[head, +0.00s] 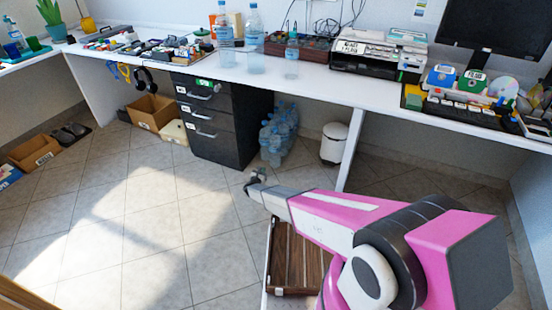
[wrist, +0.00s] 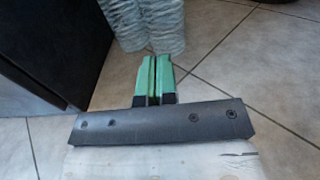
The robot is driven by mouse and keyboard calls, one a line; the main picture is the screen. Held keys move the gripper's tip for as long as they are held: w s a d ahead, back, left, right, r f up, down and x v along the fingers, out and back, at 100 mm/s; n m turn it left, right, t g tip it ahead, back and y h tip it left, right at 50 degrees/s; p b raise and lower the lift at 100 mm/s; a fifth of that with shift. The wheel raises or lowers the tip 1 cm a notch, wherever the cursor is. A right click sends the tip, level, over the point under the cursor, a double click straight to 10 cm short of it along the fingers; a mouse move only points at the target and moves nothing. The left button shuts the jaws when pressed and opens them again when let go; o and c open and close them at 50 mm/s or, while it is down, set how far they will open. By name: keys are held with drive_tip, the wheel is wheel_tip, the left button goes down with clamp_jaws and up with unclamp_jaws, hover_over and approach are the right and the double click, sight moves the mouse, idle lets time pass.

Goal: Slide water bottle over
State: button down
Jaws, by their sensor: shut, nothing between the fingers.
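Water bottles stand on the white desk in the head view: a tall one (head: 225,30), another tall one (head: 254,35) beside it, and a shorter one (head: 291,58) to their right. A cluster of several clear bottles (head: 278,135) is on the floor under the desk, right of the black drawer cabinet. My gripper (head: 254,181) is low over the floor, in front of that cluster and apart from the desk bottles. In the wrist view its green fingers (wrist: 155,78) are together and empty. Ribbed clear bottles (wrist: 150,22) show just beyond the fingertips; I cannot tell whether they touch.
The black drawer cabinet (head: 216,125) stands left of the floor bottles and also shows in the wrist view (wrist: 45,50). A white bin (head: 334,143) is to their right. A printer (head: 378,52) occupies the desk. Open tiled floor (head: 130,215) lies to the left.

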approach(272, 155)
drive_tip(key=x, duration=0.8)
drive_tip(key=shift+d+f, duration=0.1)
drive_tip(key=shift+f, duration=0.1)
drive_tip(key=shift+w, duration=0.1)
